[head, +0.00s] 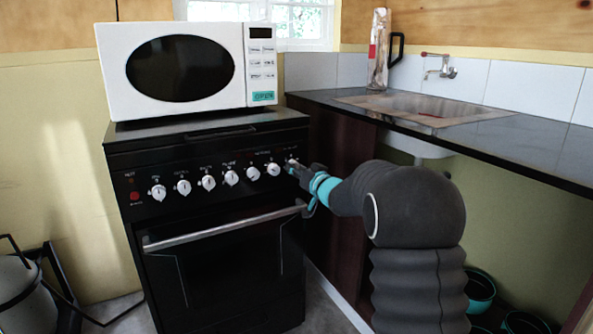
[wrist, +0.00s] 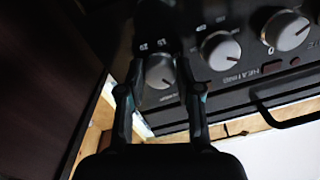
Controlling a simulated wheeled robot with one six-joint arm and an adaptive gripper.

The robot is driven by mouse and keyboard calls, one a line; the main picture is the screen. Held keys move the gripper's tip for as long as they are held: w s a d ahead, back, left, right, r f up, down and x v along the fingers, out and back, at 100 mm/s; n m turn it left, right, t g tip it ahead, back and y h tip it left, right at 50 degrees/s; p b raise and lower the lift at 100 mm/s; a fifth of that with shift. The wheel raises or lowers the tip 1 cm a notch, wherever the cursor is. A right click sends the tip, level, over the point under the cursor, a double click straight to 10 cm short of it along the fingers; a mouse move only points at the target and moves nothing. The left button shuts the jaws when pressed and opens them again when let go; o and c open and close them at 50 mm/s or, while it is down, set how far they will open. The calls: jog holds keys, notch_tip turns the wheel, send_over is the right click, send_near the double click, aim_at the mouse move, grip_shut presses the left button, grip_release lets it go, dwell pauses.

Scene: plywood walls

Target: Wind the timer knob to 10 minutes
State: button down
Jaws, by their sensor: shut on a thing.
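The timer knob (head: 291,162) is the small silver-white knob at the far right end of the row on the black stove (head: 225,150). In the wrist view the knob (wrist: 160,72) sits between the two dark fingers of my gripper (wrist: 159,80), one on each side of it. My gripper (head: 300,170) is shut on the knob at the panel. Small markings surround the knob, but I cannot read the setting it points to.
Several similar knobs (head: 231,177) run leftward along the panel. The oven handle (head: 225,226) crosses the front just below. A white microwave (head: 185,70) stands on top. A dark counter (head: 480,136) with a sink (head: 425,105) is on the right, close to my arm.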

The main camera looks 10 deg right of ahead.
dwell(0.6)
jog(key=c, duration=0.8)
grip_release()
jog(key=v, duration=1.2)
